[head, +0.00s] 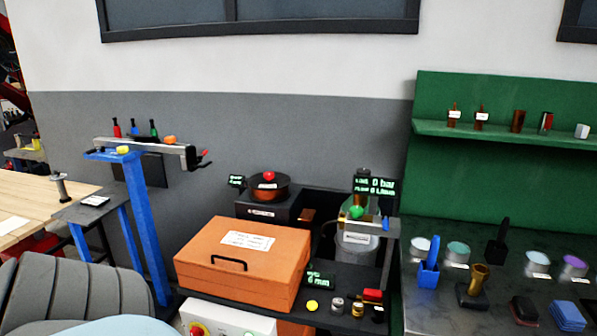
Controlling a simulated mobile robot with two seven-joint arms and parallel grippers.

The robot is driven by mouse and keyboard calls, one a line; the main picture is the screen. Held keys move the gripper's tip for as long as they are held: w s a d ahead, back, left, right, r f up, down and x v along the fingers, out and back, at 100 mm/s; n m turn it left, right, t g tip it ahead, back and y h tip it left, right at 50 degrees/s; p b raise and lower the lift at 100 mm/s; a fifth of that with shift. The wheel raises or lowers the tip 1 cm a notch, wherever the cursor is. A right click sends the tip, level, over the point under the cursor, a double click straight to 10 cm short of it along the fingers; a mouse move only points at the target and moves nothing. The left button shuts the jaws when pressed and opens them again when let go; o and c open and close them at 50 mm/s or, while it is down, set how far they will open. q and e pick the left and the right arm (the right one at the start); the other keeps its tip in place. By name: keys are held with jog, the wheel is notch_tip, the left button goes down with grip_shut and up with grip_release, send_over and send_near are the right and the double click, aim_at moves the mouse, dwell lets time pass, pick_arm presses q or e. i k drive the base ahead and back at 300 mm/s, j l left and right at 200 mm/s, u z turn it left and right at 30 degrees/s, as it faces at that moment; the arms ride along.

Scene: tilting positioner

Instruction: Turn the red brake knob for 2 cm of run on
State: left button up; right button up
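Several red parts show in the head view, and I cannot tell for sure which is the brake knob. One red knob (268,176) sits on top of a round brown pot-like part (262,188) on a dark box. A small red end piece (204,153) sticks out from the right end of the grey beam (145,147) on the blue stand (148,230). A red block (373,295) lies at the front right of the dark bench. Neither of my grippers is in view, and nothing is seen touching these parts.
An orange case (243,262) stands in front of the dark box. A display (375,187) reads 0 bar, near a green knob (356,212). A smaller display (318,280) is in front. A green shelf (500,135) and a cluttered dark counter (440,305) are at right.

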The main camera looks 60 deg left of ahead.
aim_at(269, 175)
jog(key=k+j+z, duration=0.2)
jog(key=j, duration=0.15)
jog(key=j+z, duration=0.15)
jog(key=j, duration=0.2)
jog(key=k+j+z, duration=0.3)
jog(key=j, duration=0.25)
jog(key=k+j+z, duration=0.1)
jog(key=j, duration=0.25)
jog(key=k+j+z, duration=0.1)
jog(key=k+j, duration=0.45)
jog(key=j, duration=0.15)
jog(key=k+j, duration=0.3)
jog(key=j, duration=0.2)
jog(key=z, duration=0.05)
